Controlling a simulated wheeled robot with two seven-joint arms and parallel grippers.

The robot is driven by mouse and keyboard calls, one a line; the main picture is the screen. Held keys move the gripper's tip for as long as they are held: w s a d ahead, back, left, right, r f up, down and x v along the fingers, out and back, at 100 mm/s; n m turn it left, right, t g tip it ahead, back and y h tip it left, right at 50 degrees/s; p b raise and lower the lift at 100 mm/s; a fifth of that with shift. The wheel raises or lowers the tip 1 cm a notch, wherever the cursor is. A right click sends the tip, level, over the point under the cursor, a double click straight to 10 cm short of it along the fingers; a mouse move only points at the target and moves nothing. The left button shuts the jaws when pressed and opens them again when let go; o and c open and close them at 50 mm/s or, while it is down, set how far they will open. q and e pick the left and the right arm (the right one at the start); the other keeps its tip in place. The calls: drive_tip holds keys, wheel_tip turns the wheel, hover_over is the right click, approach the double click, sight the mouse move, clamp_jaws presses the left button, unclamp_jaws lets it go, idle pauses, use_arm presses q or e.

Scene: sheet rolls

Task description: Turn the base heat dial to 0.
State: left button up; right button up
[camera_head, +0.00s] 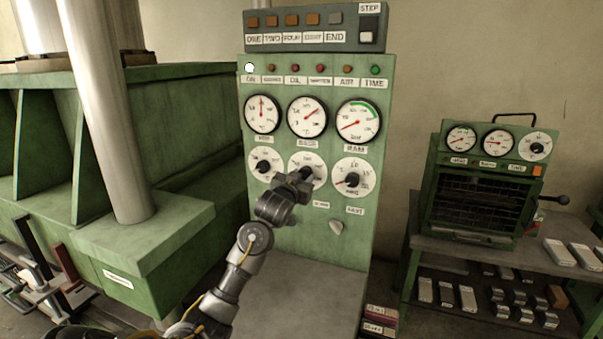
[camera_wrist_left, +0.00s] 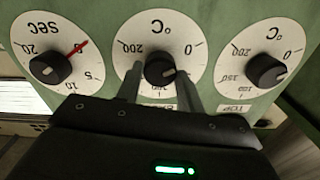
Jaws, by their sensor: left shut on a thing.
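The base heat dial is the middle white dial (camera_head: 309,160) in the lower row of the green panel, and its face is partly hidden by my gripper. In the wrist view the dial (camera_wrist_left: 160,35) appears upside down, with a black knob (camera_wrist_left: 160,70), a °C scale with 200 at left and 0 at right, and a partly covered label. My left gripper (camera_head: 297,180) is shut on this knob, one finger on each side. A pale mark shows at the knob's right; its exact reading is unclear. My right gripper is not in view.
The TOP dial (camera_wrist_left: 262,52) and the SEC dial (camera_wrist_left: 50,48) flank it closely. Three gauges, including the right one (camera_head: 358,121), sit above. A green oven (camera_head: 482,190) stands on a table at right.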

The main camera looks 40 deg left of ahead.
use_arm(q)
drive_tip(key=shift+n, duration=0.3)
idle(0.4)
drive_tip(key=o, duration=1)
drive_tip(key=shift+s+d+f, duration=0.1)
drive_tip(key=shift+s+d, duration=0.05)
drive_tip(key=shift+s, duration=0.2)
drive_tip(key=b+v, duration=0.2)
drive_tip(key=v, duration=0.8)
drive_tip(key=shift+s, duration=0.1)
